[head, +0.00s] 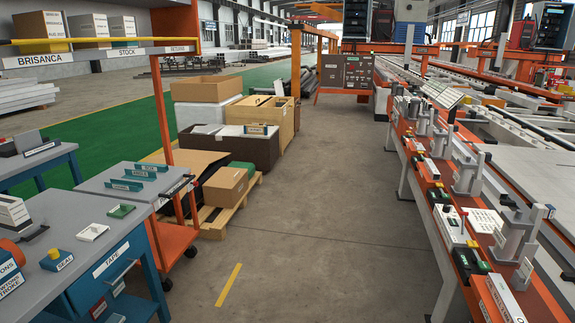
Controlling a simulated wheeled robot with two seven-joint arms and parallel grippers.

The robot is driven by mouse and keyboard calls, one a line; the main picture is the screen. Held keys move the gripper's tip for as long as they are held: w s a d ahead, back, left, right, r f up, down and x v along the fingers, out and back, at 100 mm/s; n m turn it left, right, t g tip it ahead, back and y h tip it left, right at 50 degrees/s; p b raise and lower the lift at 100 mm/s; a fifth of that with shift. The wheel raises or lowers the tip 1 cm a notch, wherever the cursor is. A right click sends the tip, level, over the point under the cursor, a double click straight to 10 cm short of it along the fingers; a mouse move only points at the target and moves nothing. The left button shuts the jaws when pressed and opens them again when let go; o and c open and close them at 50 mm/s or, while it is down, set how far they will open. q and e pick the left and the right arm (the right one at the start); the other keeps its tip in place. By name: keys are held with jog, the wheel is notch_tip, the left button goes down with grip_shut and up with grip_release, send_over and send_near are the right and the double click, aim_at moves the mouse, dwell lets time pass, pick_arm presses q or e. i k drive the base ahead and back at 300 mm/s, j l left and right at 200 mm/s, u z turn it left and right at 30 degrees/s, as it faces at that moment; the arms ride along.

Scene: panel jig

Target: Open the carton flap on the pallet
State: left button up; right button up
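A brown carton (226,188) sits on a wooden pallet (216,224) on the floor, left of the picture's middle. Its top looks closed, but the flap edges are too small to make out. Behind it on the same stack lie a flat brown cardboard sheet (180,158), a dark bundle and a green item (241,167). The orange frame of a trolley hides the pallet's left part. Neither of my grippers is in view.
An orange trolley (175,243) and grey workbenches (70,222) stand at left. Behind the pallet are a dark bin (240,150), a wooden crate (285,122) and an open carton (206,90). An orange jig table (470,200) runs along the right. The grey aisle floor (325,220) is clear.

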aim_at(225, 178)
jog(key=i+z, duration=0.15)
jog(key=i, duration=1.05)
jog(key=i+z, duration=0.15)
jog(key=i, duration=1.05)
jog(key=i+j+u, duration=0.25)
jog(key=i, duration=0.35)
jog(key=i+l+u, duration=0.1)
jog(key=i+u, duration=0.2)
jog(key=i, duration=0.3)
jog(key=i+l+u, duration=0.25)
jog(key=i, duration=0.4)
jog(key=i+l+u, duration=0.25)
jog(key=i, duration=0.35)
jog(key=i+u, duration=0.35)
jog(key=i, duration=0.15)
jog(key=i+l+u, duration=0.1)
jog(key=i+u, duration=0.25)
jog(key=i, duration=0.2)
jog(key=i+l+u, duration=0.25)
jog(key=i+u, duration=0.15)
jog(key=i, duration=0.1)
